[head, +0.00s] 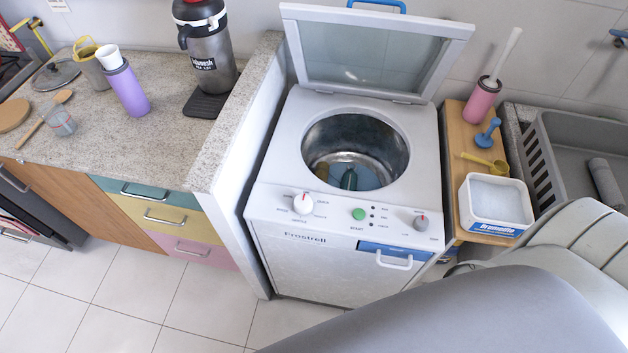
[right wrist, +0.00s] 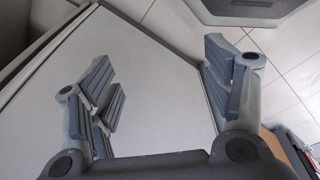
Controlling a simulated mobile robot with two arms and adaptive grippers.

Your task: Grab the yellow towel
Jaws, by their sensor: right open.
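The open top-loading washer (head: 350,215) stands in the middle of the head view with its lid (head: 365,55) raised. Inside its metal drum (head: 355,140) lie blue cloth (head: 370,177) and a small yellowish patch (head: 322,171) at the left. The patch may be the yellow towel, but most of it is hidden and I cannot tell for sure. My right gripper (right wrist: 160,92) shows in the right wrist view, open and empty, its fingers wide apart in front of a plain pale surface. It does not show in the head view. My left gripper is not in view.
A wooden stand right of the washer bears a white powder box (head: 496,205), a yellow scoop (head: 484,163) and a brush in a pink holder (head: 480,100). The left counter (head: 165,130) bears a flask and cups. My arm covers the lower right.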

